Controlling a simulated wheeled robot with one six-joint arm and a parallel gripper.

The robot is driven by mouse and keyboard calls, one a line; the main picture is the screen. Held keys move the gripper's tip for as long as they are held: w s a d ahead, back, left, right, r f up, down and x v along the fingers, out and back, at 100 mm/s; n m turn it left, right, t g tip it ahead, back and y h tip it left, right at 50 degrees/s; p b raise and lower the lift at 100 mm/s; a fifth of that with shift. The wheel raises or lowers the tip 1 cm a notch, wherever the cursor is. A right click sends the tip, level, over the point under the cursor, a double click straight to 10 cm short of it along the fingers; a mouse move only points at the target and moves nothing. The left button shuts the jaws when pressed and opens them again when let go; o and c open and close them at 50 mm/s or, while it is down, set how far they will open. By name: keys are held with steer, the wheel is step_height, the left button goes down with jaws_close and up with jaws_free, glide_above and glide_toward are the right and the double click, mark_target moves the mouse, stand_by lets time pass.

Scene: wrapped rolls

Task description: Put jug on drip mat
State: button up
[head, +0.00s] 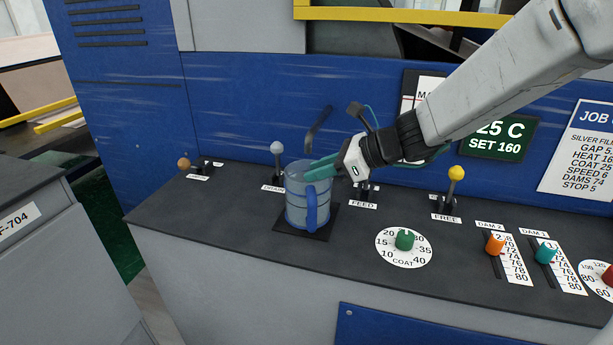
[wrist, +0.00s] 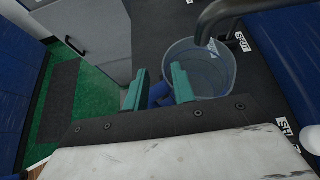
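The jug (head: 298,207) is a translucent blue cylinder with a solid blue handle on its near side. It stands upright on the drip mat (head: 326,231), a dark square on the console top, under a bent dark spout. My gripper (head: 321,168) reaches in from the right, its green fingers by the upper part of the jug, just above the handle in the head view. In the wrist view my gripper (wrist: 160,88) has its fingers apart, with the blue handle seen in the gap and the jug's round rim (wrist: 205,65) beyond. Contact with the handle cannot be made out.
The spout (head: 318,128) hangs close above the jug. A green dial (head: 404,240) and sliders lie to the right. The console's left front is clear.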

steer(key=v, duration=0.8)
steer(key=s+d+n+g+h, duration=0.3)
steer(key=s+n+h, duration=0.2)
steer(key=s+n, duration=0.9)
steer(key=s+d+f+n+h, duration=0.2)
steer(key=s+d+n+h, duration=0.4)
steer(key=s+d, duration=0.5)
steer(key=shift+s+n, duration=0.75)
steer(key=shift+n, duration=0.25)
steer(key=shift+a, duration=0.1)
